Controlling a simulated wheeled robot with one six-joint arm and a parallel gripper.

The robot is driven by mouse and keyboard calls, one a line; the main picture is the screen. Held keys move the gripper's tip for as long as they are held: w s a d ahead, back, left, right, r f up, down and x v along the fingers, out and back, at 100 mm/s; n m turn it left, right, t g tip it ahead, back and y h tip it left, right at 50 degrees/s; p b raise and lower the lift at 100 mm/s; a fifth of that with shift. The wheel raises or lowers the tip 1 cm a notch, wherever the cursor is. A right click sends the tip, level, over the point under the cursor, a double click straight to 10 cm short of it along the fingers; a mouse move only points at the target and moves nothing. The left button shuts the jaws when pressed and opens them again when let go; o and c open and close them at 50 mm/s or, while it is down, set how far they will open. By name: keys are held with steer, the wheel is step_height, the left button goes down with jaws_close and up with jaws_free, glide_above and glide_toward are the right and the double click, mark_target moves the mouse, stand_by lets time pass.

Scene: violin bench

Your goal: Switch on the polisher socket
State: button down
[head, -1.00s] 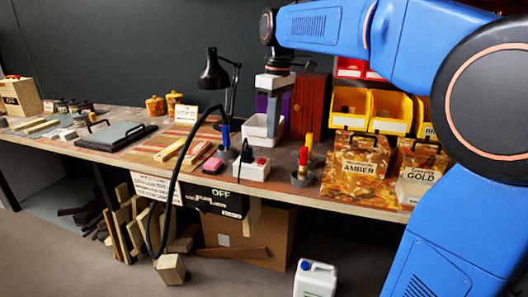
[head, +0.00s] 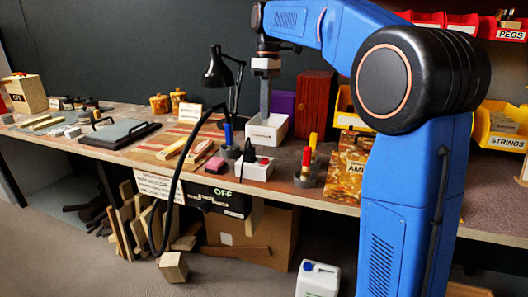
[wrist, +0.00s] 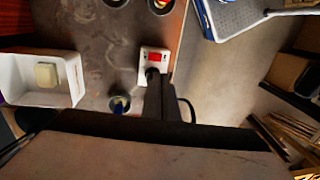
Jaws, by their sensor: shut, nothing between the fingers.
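The polisher socket is a white box (head: 262,172) on the bench near its front edge, with a red switch (head: 264,160) and a black plug with a cord on top. It also shows in the wrist view (wrist: 145,74), with the red switch (wrist: 157,57) beside the dark plug. A dark panel under the bench edge reads "OFF" (head: 223,192). My gripper (head: 265,114) points down behind the socket, over the white bin, in the head view. Its fingers (wrist: 154,80) are shut and empty. In the wrist view they overlap the lower part of the socket; contact cannot be told.
A white bin (head: 280,128) stands behind the socket. A pot with a blue-handled tool (head: 229,150) is at its left, and a pot with red and yellow handles (head: 305,180) at its right. A black lamp (head: 216,75) stands behind. A black cable loops in front of the bench.

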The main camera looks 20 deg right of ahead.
mark_target(265, 160)
steer(key=shift+f, duration=0.1)
steer(key=f, duration=0.4)
steer(key=s+f, duration=0.1)
steer(key=f, duration=0.4)
steer(key=a+f, duration=0.1)
steer(key=f, duration=0.3)
steer(key=shift+s+f, duration=0.2)
steer(key=shift+f, duration=0.15)
steer(key=shift+s+a+f, duration=0.1)
steer(key=shift+f, duration=0.15)
steer(key=shift+w+d+r, duration=0.2)
steer(key=shift+w+d, duration=0.3)
steer(key=shift+w, duration=0.2)
